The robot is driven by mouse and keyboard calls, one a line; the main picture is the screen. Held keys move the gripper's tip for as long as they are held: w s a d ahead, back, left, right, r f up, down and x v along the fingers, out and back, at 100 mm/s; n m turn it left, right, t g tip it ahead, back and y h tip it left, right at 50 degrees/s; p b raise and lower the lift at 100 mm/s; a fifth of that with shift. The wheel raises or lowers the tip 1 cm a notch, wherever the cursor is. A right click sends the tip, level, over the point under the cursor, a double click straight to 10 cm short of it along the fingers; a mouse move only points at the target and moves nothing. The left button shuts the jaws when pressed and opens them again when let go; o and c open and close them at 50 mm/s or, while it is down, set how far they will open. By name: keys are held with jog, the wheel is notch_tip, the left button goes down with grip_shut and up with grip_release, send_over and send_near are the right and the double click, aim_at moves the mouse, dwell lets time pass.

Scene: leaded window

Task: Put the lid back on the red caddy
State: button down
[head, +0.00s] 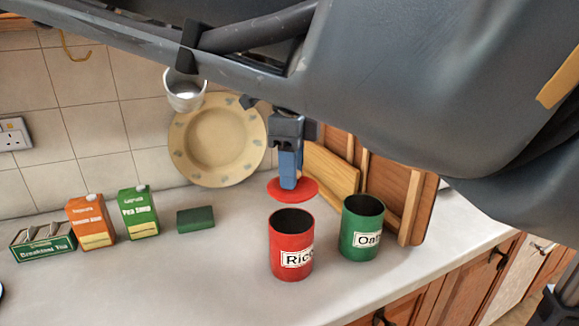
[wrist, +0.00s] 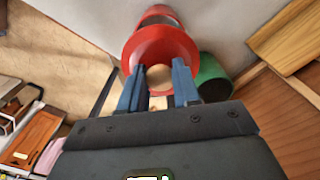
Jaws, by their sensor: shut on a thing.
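The red caddy (head: 283,238), labelled "Rice", stands upright on the worktop with its dark open top showing. My gripper (head: 288,184) points down and is shut on the red lid (head: 308,190). The lid is roughly level, held above the worktop, and appears just above and behind the caddy's rim; the exact gap is hard to tell. In the wrist view my gripper (wrist: 158,72) has its blue fingers on either side of the pale knob of the lid (wrist: 160,38). Part of the red caddy (wrist: 158,12) shows past the lid.
A green caddy (head: 361,240), labelled "Oats", stands open close right of the red one, with wooden boards (head: 335,172) behind. A plate (head: 218,145) and white cup (head: 185,92) are at the wall. The front-left worktop is clear.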

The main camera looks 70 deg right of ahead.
jog(key=shift+f+b, duration=2.05)
jog(key=shift+b, duration=0.1)
jog(key=shift+f+b, duration=0.3)
jog(key=shift+f, duration=0.65)
jog(key=shift+w+p, duration=0.1)
jog(key=shift+p, duration=0.7)
jog(key=shift+f+p, duration=0.15)
jog(key=shift+p, duration=0.4)
dwell(0.5)
jog(key=shift+c, duration=1.2)
grip_release()
jog(key=shift+r+p, duration=3.5)
jog(key=shift+p, duration=0.1)
